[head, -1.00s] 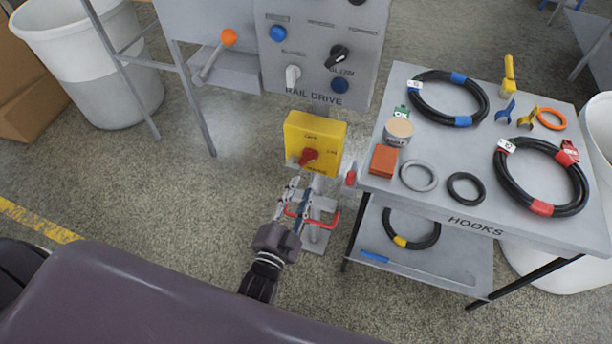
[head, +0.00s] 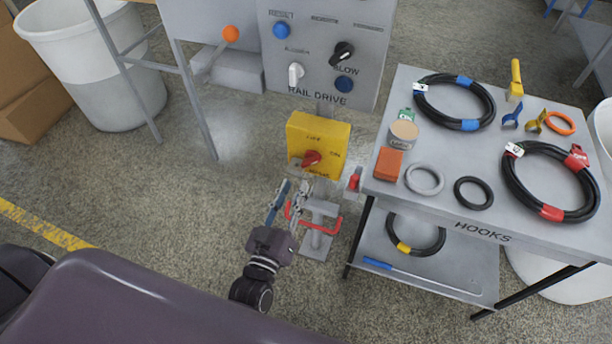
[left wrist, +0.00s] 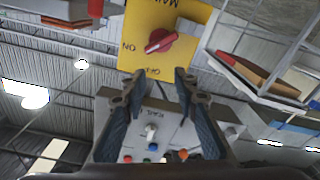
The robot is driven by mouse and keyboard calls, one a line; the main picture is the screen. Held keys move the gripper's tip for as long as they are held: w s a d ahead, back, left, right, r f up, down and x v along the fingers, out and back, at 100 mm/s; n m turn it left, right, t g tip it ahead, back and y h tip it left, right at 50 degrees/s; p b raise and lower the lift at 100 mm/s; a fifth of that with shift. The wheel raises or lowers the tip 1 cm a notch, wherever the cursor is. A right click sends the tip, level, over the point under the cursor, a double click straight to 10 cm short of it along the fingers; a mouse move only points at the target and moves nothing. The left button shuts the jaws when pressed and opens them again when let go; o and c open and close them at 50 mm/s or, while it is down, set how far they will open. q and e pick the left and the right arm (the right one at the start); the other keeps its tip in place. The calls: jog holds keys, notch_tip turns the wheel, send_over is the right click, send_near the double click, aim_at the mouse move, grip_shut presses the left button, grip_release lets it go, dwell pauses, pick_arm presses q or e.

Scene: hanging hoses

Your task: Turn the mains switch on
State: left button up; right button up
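The mains switch is a yellow box (head: 333,138) on a post, with a red rotary knob (head: 312,159) on its face. My left gripper (head: 293,187) is just below the box, apart from the knob. Its two fingers stand apart in the left wrist view (left wrist: 158,76), with nothing between them. My right gripper is not in view.
A grey RAIL DRIVE panel (head: 318,72) with buttons and knobs hangs above the box. A red bar (head: 331,229) and the post's foot are near my gripper. The HOOKS table (head: 445,207) with hoses stands close on the right. The floor left of the gripper is clear.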

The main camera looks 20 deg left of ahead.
aim_at(309, 165)
pick_arm(q)
jog(key=w+f+n+b, duration=0.1)
jog(key=w+n, duration=0.2)
jog(key=n, duration=0.4)
jog(key=w+n+b, duration=0.1)
jog(key=w+n, duration=0.2)
jog(key=n, duration=0.5)
jog(key=w+f+n+b, duration=0.1)
jog(key=w+n, duration=0.2)
jog(key=n, duration=0.4)
jog(key=shift+w+d+f+n+g+h, duration=0.1)
jog(key=shift+d+f+n+g+h, duration=0.1)
jog(key=shift+f+n+g+h, duration=0.1)
grip_shut()
